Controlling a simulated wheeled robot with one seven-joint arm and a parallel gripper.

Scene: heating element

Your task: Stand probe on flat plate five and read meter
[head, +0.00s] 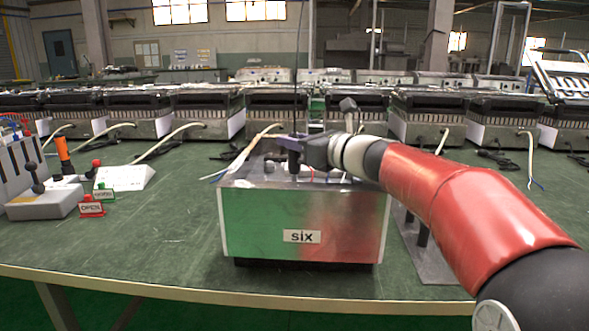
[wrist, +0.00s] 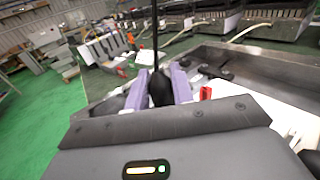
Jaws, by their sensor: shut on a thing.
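My gripper (head: 290,152) is over the top of the metal box labelled "SIX" (head: 301,237), and its lilac fingers are shut on a black probe (wrist: 160,88). The probe is upright in the head view (head: 294,160), with a thin dark line rising from it. The probe's lower end is hard to see, so I cannot tell whether it touches the box top. No plate marked five is readable in either view. A white sloped unit (head: 126,177) on the table at left may be the meter; no reading shows.
A red "OPEN" sign (head: 92,208), a green sign (head: 104,192), an orange-handled tool (head: 64,155) and a grey lever unit (head: 45,203) stand at left. Several similar boxes with pale cables line the back. Green table (head: 160,235) is clear just left of the box.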

